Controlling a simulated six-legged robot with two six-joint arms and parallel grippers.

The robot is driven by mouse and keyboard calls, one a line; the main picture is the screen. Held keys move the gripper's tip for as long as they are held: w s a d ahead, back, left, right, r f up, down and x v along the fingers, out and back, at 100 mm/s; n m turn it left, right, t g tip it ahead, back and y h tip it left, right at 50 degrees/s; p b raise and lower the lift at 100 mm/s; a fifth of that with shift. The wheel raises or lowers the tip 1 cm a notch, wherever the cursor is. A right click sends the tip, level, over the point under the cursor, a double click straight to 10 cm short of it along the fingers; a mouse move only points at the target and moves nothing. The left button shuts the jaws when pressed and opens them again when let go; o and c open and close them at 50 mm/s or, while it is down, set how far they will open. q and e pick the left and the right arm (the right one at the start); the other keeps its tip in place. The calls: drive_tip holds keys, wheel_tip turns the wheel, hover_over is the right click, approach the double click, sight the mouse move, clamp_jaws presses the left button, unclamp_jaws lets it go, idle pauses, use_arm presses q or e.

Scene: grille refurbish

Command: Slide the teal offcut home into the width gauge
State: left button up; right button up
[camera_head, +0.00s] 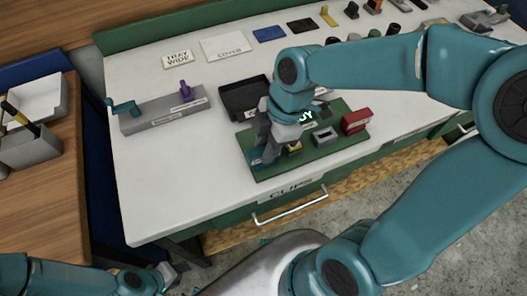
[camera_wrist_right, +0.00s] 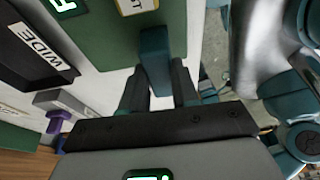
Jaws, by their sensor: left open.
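A teal block (camera_wrist_right: 155,58), which looks like the teal offcut, sits between the two dark fingers of my right gripper (camera_wrist_right: 158,88) in the right wrist view. The fingers appear to press its sides. In the head view, my right gripper (camera_head: 265,150) points down at the left front part of the green board (camera_head: 300,165), with teal showing at its tips. Whether the block touches the board is hidden. A grey fixture (camera_head: 165,118) with a teal piece and a purple knob stands to the left; its label is unreadable. I cannot tell which item is the width gauge. My left gripper (camera_head: 168,278) is open, low at the bottom left.
A red block (camera_head: 355,121) and a small grey holder (camera_head: 325,136) stand on the board. A black tray (camera_head: 240,98) lies behind it. Cards marked TRAY WIDE (camera_head: 177,58) and COVER (camera_head: 228,46) lie farther back. The white table is clear at front left.

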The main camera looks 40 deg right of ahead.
sight(260, 150)
clamp_jaws()
drive_tip(key=shift+r+p, duration=0.5)
drive_tip(key=shift+r, duration=0.15)
drive_tip(key=shift+r+p, duration=1.1)
drive_tip(key=shift+r, duration=0.4)
drive_tip(key=shift+w+d, duration=0.1)
drive_tip(key=shift+d, duration=0.05)
